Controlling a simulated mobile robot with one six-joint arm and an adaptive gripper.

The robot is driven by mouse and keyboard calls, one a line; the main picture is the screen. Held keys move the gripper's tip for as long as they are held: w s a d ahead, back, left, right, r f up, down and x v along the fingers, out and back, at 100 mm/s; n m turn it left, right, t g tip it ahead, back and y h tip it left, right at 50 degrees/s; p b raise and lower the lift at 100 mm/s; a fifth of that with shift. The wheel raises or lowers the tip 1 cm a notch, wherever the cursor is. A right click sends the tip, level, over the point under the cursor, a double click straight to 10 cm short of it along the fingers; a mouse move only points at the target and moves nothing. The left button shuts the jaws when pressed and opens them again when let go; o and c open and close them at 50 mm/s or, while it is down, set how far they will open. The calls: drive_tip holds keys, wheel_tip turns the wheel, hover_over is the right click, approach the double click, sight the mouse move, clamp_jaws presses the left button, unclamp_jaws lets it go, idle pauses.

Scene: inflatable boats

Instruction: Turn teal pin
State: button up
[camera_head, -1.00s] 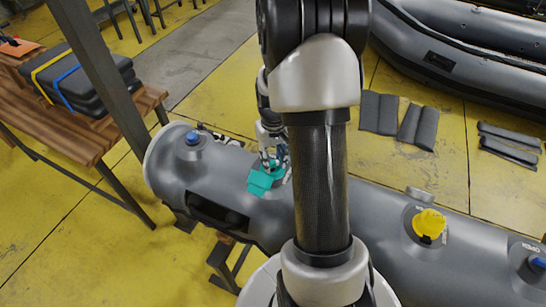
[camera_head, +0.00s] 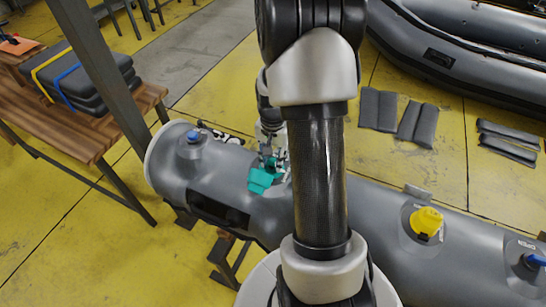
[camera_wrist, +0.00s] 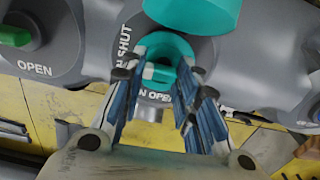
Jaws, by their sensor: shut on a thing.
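The teal pin (camera_wrist: 160,73) sits in the middle of a round teal valve ring (camera_wrist: 171,47) on the grey tube. The words SHUT and OPEN are printed around it. A teal cap (camera_wrist: 195,12) hangs open beyond it. My gripper (camera_wrist: 163,78) is shut on the pin, its blue-padded fingers on either side of it. In the head view the teal cap (camera_head: 262,180) shows just below my gripper (camera_head: 269,163); the pin itself cannot be made out there.
The grey tube (camera_head: 370,215) also carries a blue valve (camera_head: 193,137) at left, a yellow one (camera_head: 427,221) and another blue one (camera_head: 535,261) at right. A wooden bench (camera_head: 90,135) with black cases stands left. A grey boat (camera_head: 455,65) lies behind on yellow floor.

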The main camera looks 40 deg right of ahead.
sight(273, 161)
drive_tip(key=shift+m, duration=0.4)
drive_tip(key=o, duration=1.1)
drive_tip(key=shift+c, duration=0.2)
wheel_tip(273, 161, up, 12)
idle(0.4)
